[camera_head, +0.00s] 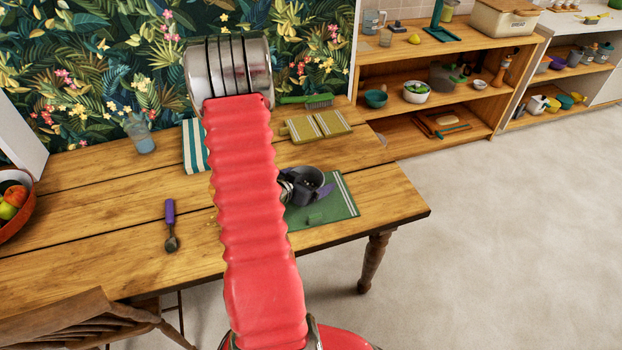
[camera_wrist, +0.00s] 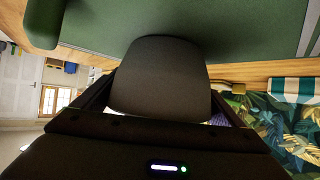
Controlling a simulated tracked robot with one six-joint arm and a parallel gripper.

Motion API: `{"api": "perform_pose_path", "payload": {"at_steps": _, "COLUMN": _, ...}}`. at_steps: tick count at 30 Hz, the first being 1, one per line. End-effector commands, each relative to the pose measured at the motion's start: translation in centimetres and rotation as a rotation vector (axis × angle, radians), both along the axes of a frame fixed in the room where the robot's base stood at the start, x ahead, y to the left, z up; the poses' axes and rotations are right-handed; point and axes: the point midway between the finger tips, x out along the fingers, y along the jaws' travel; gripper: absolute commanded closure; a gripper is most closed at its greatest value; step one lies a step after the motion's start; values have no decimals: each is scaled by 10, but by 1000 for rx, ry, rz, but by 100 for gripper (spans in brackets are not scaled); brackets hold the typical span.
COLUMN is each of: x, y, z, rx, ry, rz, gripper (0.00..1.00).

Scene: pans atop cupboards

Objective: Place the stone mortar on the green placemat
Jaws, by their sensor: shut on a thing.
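The stone mortar (camera_wrist: 160,75) is a dark grey, rounded piece between my gripper's fingers in the wrist view. My gripper (camera_head: 308,186) is shut on it, over the green placemat (camera_head: 343,203) near the table's right end. The placemat has pale stripes at its right edge, and its green surface also fills the top of the wrist view (camera_wrist: 220,28). My red arm hides the mat's left part in the head view. I cannot tell whether the mortar touches the mat.
A chair (camera_head: 75,320) stands in front; shelves (camera_head: 435,80) stand behind right.

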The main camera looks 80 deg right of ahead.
Motion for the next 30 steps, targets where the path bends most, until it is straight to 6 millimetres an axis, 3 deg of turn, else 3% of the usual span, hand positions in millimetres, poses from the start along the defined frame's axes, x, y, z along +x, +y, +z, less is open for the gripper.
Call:
{"api": "perform_pose_path", "payload": {"at_steps": 3, "x": 0, "y": -1, "z": -1, "rx": -4, "ry": 0, "rz": 0, "gripper": 70}}
{"api": "perform_pose_path", "payload": {"at_steps": 4, "x": 0, "y": 0, "z": -2, "rx": 0, "ry": 0, "rz": 0, "gripper": 7}}
{"api": "perform_pose_path", "payload": {"at_steps": 6, "x": 0, "y": 0, "z": -2, "rx": 0, "ry": 0, "rz": 0, "gripper": 2}}
{"api": "perform_pose_path", "payload": {"at_steps": 20, "x": 3, "y": 5, "z": 4, "rx": -1, "ry": 0, "rz": 2, "gripper": 0}}
{"api": "perform_pose_path", "payload": {"at_steps": 30, "x": 20, "y": 44, "z": 27, "rx": -1, "ry": 0, "rz": 4, "gripper": 0}}
